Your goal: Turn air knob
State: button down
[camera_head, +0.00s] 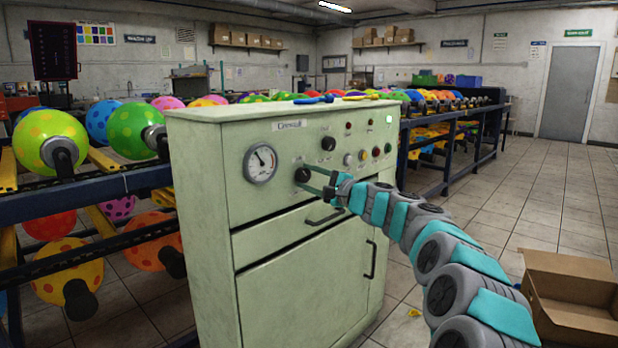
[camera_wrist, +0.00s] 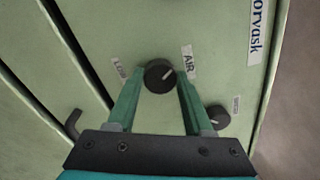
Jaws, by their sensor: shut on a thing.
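The air knob (camera_wrist: 159,76) is a round black dial with a pale pointer line, next to an "AIR" label (camera_wrist: 188,61) in the wrist view. It sits on the front panel of the pale green cabinet (camera_head: 285,262). In the head view the knob (camera_head: 302,174) is to the right of the pressure gauge. My gripper (camera_wrist: 157,82) is shut on the knob, with one teal finger on each side. My gripper (camera_head: 312,183) reaches the panel from the right in the head view. The wrist view shows the knob's pointer slanting toward the AIR label.
A gauge (camera_head: 260,163) is left of the knob, and another black knob (camera_head: 328,143) is above right. A drawer handle (camera_head: 326,219) is below. Racks of balloons (camera_head: 135,130) stand behind and left. An open cardboard box (camera_head: 573,300) is on the floor at right.

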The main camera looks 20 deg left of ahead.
jog(key=shift+c, duration=1.5)
grip_release()
jog(key=shift+d, duration=0.1)
jog(key=b+v, duration=0.1)
jog(key=v, duration=0.6)
jog(key=shift+s+d, duration=0.15)
jog(key=shift+d, duration=0.2)
jog(key=shift+f, duration=0.1)
